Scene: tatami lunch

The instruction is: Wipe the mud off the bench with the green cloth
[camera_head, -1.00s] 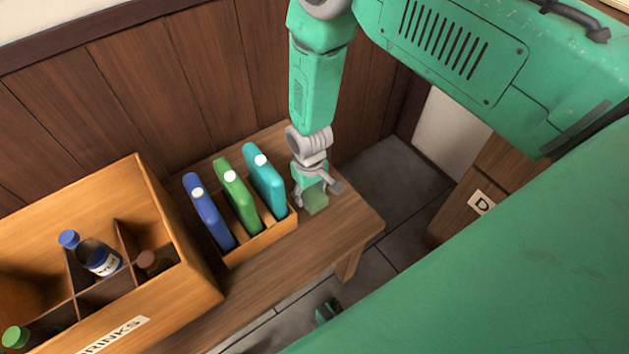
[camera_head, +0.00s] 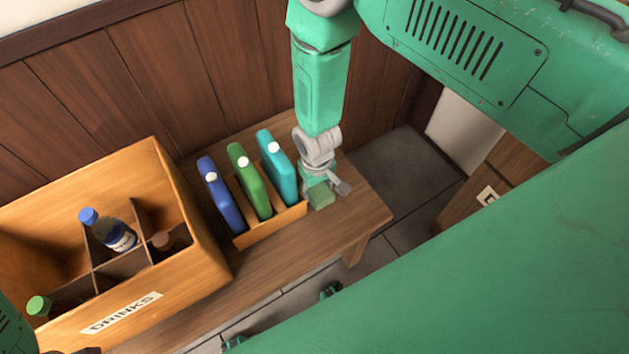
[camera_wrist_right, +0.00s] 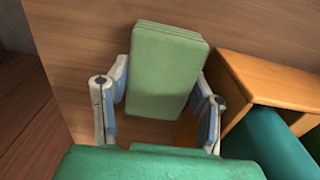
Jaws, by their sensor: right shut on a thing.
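The green cloth (camera_head: 321,196) is a folded, thick pad. It also shows in the wrist view (camera_wrist_right: 165,70), between the two fingers. My right gripper (camera_head: 326,186) is shut on it and holds it low at the bench top, pointing down. I cannot tell whether the cloth touches the wood. The wooden bench (camera_head: 350,218) runs along the panelled wall. I can make out no clear mud on its visible top; the gripper and cloth hide part of it.
An orange wooden rack (camera_head: 270,230) with blue, green and teal flat containers stands close left of the cloth. A wooden crate (camera_head: 185,282) labelled DRINKS, holding bottles, is further left. Bare bench lies to the right, up to its end.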

